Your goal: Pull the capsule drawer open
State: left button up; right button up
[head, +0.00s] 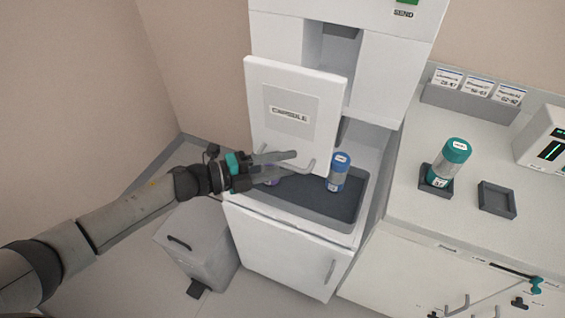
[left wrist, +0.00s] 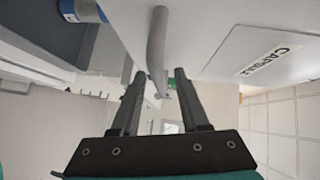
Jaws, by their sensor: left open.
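The capsule drawer is a white front panel (head: 262,90) with a grey plate marked CAPSULE, on the tall white cabinet. Its front stands proud of the cabinet face; how far it is out I cannot tell. Its bar handle (head: 310,167) runs along the lower edge, partly hidden by my fingers. In the left wrist view the grey handle (left wrist: 157,40) reaches down between the fingers, with a gap on both sides. My left gripper (head: 302,160) is open around the handle; it also shows in the left wrist view (left wrist: 159,78). My right gripper is not in view.
A blue-capped container (head: 339,172) stands in the dark recessed tray (head: 310,204) close below the panel. A purple item there is mostly hidden by my gripper. A grey bin (head: 200,245) stands below my arm. A teal-capped container (head: 449,164) stands on the right counter.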

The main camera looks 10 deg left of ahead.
pick_arm(q)
jog(key=v, duration=1.5)
jog(key=shift+b, duration=0.45)
jog(key=shift+s, duration=0.1)
jog(key=a+f+n+t+y+b, duration=0.1)
jog(key=a+f+n+y, duration=0.2)
jog(key=f+n, duration=0.35)
jog(key=a+f+n+t+y+b, duration=0.1)
jog(key=a+f+n+y, duration=0.25)
jog(key=f, duration=0.55)
jog(key=a+f+n+t+y+b, duration=0.1)
jog(key=a+f+n+t+y, duration=0.2)
jog(key=f, duration=0.5)
jog(key=s+f+n+g+y+b, duration=0.1)
jog(key=s+f+n+g+y, duration=0.15)
jog(key=s+f, duration=0.4)
jog(key=s+f+n+g+y+b, duration=0.1)
jog(key=s+f+n+g+y, duration=0.2)
jog(key=f, duration=0.6)
jog(key=s+d+f+n+g+b, duration=0.1)
jog(key=s+d+f+n+g, duration=0.2)
jog(key=s+d+f, duration=0.3)
jog(key=s+d+f+n+g+h+b, duration=0.1)
jog(key=s+d+f+n+g, duration=0.3)
jog(key=s, duration=1.3)
jog(key=d+f, duration=0.3)
jog(key=shift+s, duration=0.35)
